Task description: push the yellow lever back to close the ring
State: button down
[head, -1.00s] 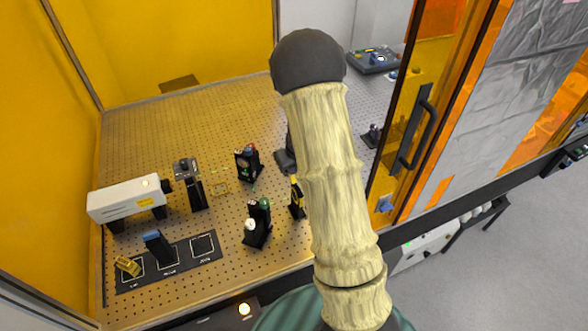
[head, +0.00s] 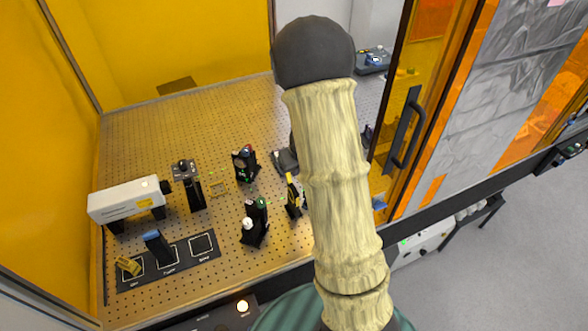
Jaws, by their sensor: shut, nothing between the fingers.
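A small black mount with a yellow upright piece (head: 292,189), which looks like the yellow lever, stands on the perforated bench just left of my arm. It is too small to tell the lever's position or whether a ring there is open. My arm, pale and ribbed with a dark rounded joint at the top, rises through the middle of the view and covers what lies behind it. My gripper does not show.
Black optic mounts (head: 255,222) and (head: 244,165) another mount stand near the lever. A white laser box (head: 126,202) and a black tray (head: 190,266) are at left. The perforated bench (head: 140,140) is clear at back left. An orange door (head: 400,150) with a black handle stands right.

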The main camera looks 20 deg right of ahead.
notch_tip(320, 180, up, 8)
jog(key=shift+r+p, duration=0.15)
jog(key=shift+p, duration=0.25)
jog(key=shift+s+a, duration=0.1)
jog(key=s+a+f+n+b, duration=0.2)
jog(key=s+n, duration=0.3)
jog(key=n, duration=0.7)
jog(key=s+a+f+n+b, duration=0.3)
jog(key=s+n, duration=0.3)
jog(key=n, duration=0.5)
jog(key=s+a+f+n+b, duration=0.2)
jog(key=s+n+b, duration=0.3)
jog(key=n, duration=0.7)
jog(key=shift+s+a+f+n+g, duration=0.3)
jog(key=shift+s+a+g, duration=0.15)
jog(key=shift+a, duration=0.45)
